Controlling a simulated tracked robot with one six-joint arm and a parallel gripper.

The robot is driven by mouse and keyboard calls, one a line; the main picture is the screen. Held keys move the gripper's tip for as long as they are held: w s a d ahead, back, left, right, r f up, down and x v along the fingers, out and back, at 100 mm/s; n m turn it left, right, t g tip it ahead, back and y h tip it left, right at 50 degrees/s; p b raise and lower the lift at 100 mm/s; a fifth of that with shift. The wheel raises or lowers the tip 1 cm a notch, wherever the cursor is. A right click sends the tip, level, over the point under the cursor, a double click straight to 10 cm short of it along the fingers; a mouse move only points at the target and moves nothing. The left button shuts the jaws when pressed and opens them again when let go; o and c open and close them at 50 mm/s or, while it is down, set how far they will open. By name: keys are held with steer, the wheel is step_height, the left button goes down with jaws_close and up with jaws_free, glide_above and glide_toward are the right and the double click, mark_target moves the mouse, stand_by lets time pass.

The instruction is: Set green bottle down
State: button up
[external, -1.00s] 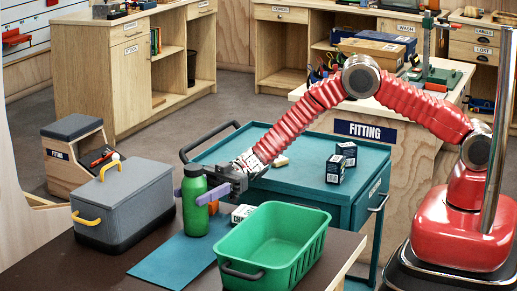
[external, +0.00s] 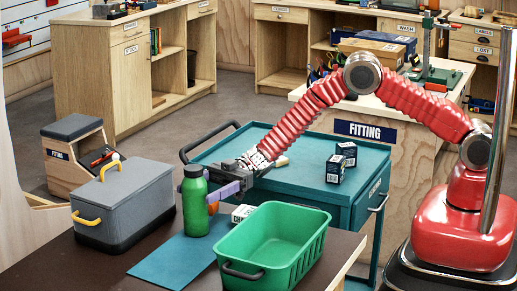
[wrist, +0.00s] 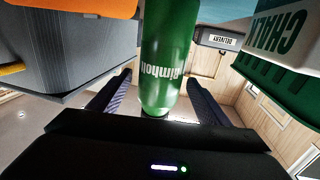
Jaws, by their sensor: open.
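The green bottle (external: 195,208) with a black cap stands upright on the blue mat (external: 172,262) on the dark table. In the wrist view the bottle (wrist: 165,55) shows at the top middle, its lettering upside down. My gripper (external: 222,191) is just right of the bottle in the external view, with its purple fingers apart. In the wrist view my gripper (wrist: 158,98) has one finger on each side of the bottle's line, with gaps showing. Whether a finger touches the bottle cannot be told.
A green tub (external: 272,248) stands to the right of the mat. A grey box with yellow handles (external: 125,205) stands to the left. A teal cart (external: 300,185) stands behind the table.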

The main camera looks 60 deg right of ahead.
steer(key=d, duration=0.3)
steer(key=s+d, duration=0.1)
steer(key=d, duration=0.1)
steer(key=shift+w, duration=0.1)
stand_by(0.7)
